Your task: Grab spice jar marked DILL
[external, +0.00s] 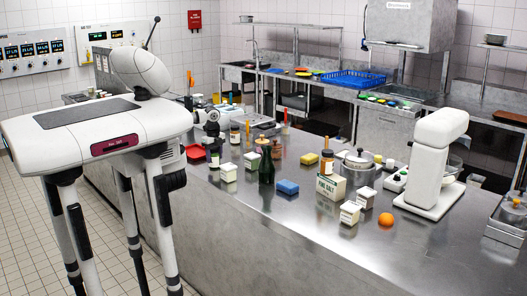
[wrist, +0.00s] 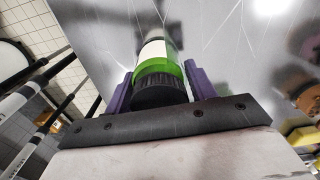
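In the wrist view a jar (wrist: 156,72) with a black ribbed cap, a green band and a pale label stands between the two purple fingers of my gripper (wrist: 160,82). The fingers flank it closely on both sides. Whether they press on it cannot be made out. No lettering on the label is readable, so I cannot confirm DILL. In the external view my arm reaches over the near left part of the counter, where a small dark jar with a pale label (external: 213,156) shows at its end.
The steel counter (external: 290,235) holds a dark green bottle (external: 266,165), white boxes (external: 228,172), a blue sponge (external: 287,187), a PURE SALT box (external: 329,193), an orange (external: 386,219) and a white mixer (external: 434,165). The front of the counter is clear.

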